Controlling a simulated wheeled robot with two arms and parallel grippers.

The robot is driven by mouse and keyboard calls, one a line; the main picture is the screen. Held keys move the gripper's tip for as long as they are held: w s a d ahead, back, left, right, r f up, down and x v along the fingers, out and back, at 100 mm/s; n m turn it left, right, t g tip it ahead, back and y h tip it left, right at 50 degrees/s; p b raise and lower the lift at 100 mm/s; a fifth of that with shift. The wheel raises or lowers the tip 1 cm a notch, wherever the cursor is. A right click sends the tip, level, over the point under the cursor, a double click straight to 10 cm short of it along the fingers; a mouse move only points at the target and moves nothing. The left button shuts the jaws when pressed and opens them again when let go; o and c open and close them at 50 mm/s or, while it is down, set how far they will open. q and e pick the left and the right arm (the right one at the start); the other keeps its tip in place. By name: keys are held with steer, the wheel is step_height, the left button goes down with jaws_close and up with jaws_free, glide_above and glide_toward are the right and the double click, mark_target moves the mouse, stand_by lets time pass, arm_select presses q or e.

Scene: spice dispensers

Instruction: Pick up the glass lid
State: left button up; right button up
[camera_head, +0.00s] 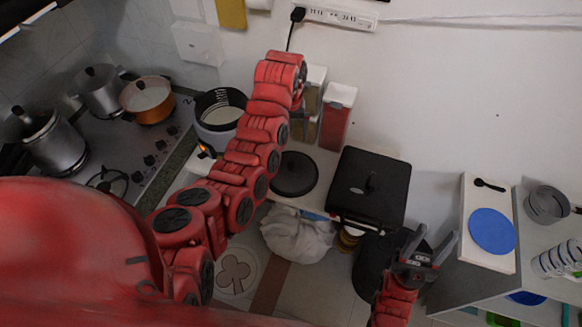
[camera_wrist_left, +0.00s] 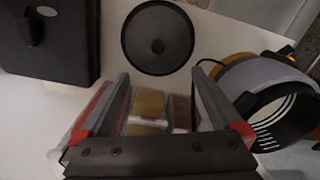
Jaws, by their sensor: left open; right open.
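The glass lid (camera_head: 295,174) is a dark round disc with a small central knob. It lies flat on the white counter between the pot and the black appliance; it also shows at the top of the left wrist view (camera_wrist_left: 158,40). My left gripper (camera_wrist_left: 160,74) is open and empty, apart from the lid. In the head view its arm reaches up past the lid toward the spice dispensers, and its fingers are mostly hidden by the wrist. My right gripper (camera_head: 431,241) is open and empty at the lower right, far from the lid.
Spice dispensers (camera_head: 337,116) stand against the wall behind the lid. A stove (camera_head: 140,158) with pots is at left. A white bag (camera_head: 298,236) hangs below the counter's front edge.

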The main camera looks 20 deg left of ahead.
arm_select(q)
steer(key=f, duration=0.1)
steer(key=b, duration=1)
glide_above(291, 165)
steer(key=f, duration=1)
steer(key=shift+a+f, duration=0.2)
steer(key=shift+f, duration=0.15)
steer(key=shift+f+b, duration=0.7)
steer(key=shift+f, duration=0.15)
steer(key=shift+d+f+p, duration=0.1)
steer(key=shift+d+p, duration=0.05)
steer(key=shift+p, duration=0.25)
step_height(291, 165, down, 3)
steer(key=shift+w+f+p, duration=0.1)
steer(key=shift+p, duration=0.8)
steer(key=shift+f, duration=0.2)
jaws_close()
